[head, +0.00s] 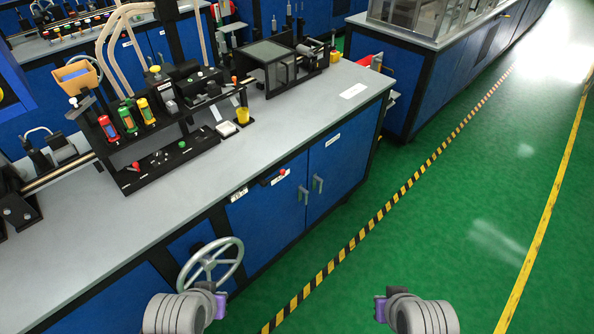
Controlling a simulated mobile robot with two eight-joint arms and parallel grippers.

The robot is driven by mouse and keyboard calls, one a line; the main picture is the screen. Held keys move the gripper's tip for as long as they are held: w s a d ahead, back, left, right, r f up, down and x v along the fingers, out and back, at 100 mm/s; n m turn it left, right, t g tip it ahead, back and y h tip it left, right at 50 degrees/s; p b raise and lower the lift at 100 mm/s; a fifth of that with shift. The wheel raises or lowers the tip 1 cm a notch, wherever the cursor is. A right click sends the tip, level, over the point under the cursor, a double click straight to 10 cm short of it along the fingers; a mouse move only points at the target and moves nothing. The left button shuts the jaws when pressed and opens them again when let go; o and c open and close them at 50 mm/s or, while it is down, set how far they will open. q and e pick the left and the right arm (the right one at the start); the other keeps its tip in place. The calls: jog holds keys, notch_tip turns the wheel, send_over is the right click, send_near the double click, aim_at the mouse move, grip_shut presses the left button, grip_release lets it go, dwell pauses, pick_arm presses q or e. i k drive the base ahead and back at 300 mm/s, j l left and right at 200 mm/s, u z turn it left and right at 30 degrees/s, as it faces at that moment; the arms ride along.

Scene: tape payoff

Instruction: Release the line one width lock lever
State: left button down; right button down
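A small dark lever with a red knob (282,172) sits on the upper front of the blue cabinet (258,222). It looks like the width lock lever, but its label is too small to read. A grey handwheel (210,264) stands out from the cabinet front, lower and to the left of the lever. My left gripper (220,304) is at the bottom, just below the handwheel and well apart from the lever. My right gripper (380,308) is at the bottom, right of centre, over the green floor. The fingers of both are too hidden to judge.
The grey worktop (120,225) carries a black machine with red, green and yellow canisters (128,119). Cabinet door handles (318,184) stick out right of the lever. Yellow-black floor tape (345,250) runs alongside the bench. The green floor (450,220) to the right is clear.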

aim_at(274, 178)
jog(key=i+l+z, duration=0.1)
jog(key=i+l, duration=0.7)
